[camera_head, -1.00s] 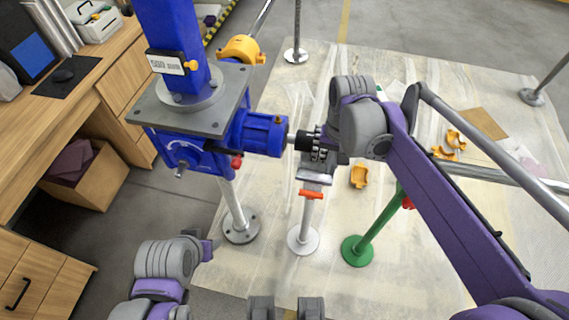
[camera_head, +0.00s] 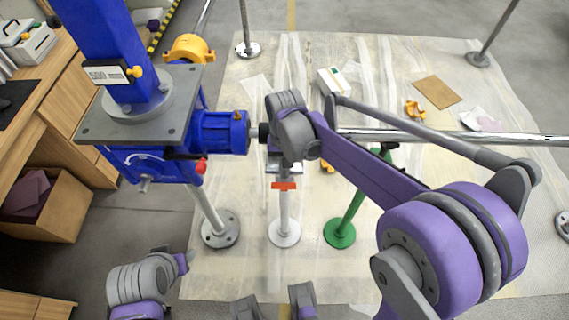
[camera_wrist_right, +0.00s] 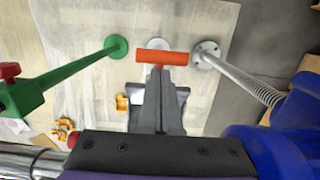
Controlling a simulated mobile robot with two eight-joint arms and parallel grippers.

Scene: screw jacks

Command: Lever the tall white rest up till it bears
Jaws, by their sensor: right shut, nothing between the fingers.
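The tall white rest (camera_head: 284,205) is a slim white post on a round white foot, upright between a grey steel post and a green stand. Its orange lever (camera_head: 285,186) shows below its top, and also lies crosswise in the right wrist view (camera_wrist_right: 162,57). The rest's top is largely hidden by my right wrist. My right gripper (camera_wrist_right: 158,72) is shut and empty, its tips right by the lever; I cannot tell whether they touch. My left gripper (camera_head: 183,262) hangs low at the left, away from the rest; its jaws are unclear.
A blue machine (camera_head: 218,132) with a grey plate stands left of the rest. The green stand (camera_head: 341,228) is close on the right. A long steel bar (camera_head: 450,137) runs to the right. Orange clamp pieces (camera_head: 413,108) lie on the floor sheet.

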